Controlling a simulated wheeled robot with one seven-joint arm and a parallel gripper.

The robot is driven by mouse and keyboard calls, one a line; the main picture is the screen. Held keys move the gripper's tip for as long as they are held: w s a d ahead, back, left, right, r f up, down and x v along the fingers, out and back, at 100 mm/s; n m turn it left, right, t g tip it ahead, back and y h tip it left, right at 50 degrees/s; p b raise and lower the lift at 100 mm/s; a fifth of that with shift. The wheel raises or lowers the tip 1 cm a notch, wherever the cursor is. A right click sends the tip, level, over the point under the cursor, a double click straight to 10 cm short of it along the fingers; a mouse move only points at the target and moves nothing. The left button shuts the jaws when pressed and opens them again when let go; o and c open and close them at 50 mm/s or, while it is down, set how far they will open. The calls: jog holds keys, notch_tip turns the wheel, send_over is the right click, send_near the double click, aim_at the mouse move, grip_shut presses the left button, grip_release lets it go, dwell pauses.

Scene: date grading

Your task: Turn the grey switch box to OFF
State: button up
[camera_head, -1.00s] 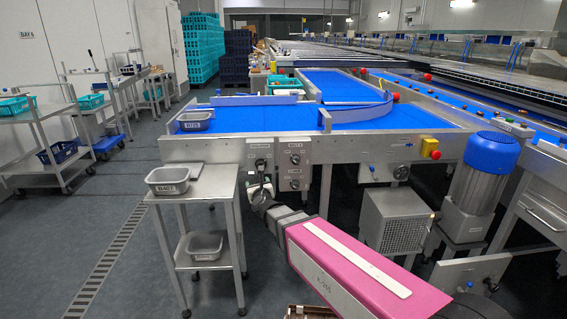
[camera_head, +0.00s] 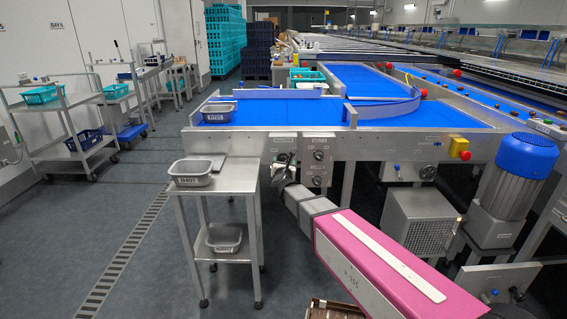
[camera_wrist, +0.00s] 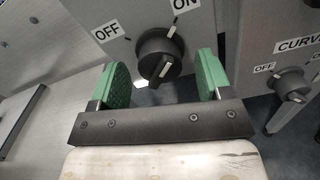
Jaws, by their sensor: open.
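The grey switch box (camera_wrist: 135,22) fills the top of the wrist view, with an OFF label at its left and an ON label at its upper right. Its black rotary knob (camera_wrist: 158,57) has a white mark that points up and right, toward ON. My gripper (camera_wrist: 163,82) is open, with one green finger pad on each side of the knob in the picture. I cannot tell whether either pad touches it. In the head view the switch box (camera_head: 283,152) is on the conveyor's front, partly hidden by my gripper (camera_head: 281,172).
A second box labelled CURVE, with its own OFF knob (camera_wrist: 291,84), is close on the right. A steel side table (camera_head: 235,180) with a grey tub (camera_head: 191,175) stands left of my arm. A blue motor (camera_head: 527,160) stands at the right.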

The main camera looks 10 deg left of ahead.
jog(key=shift+x, duration=0.95)
jog(key=c, duration=0.9)
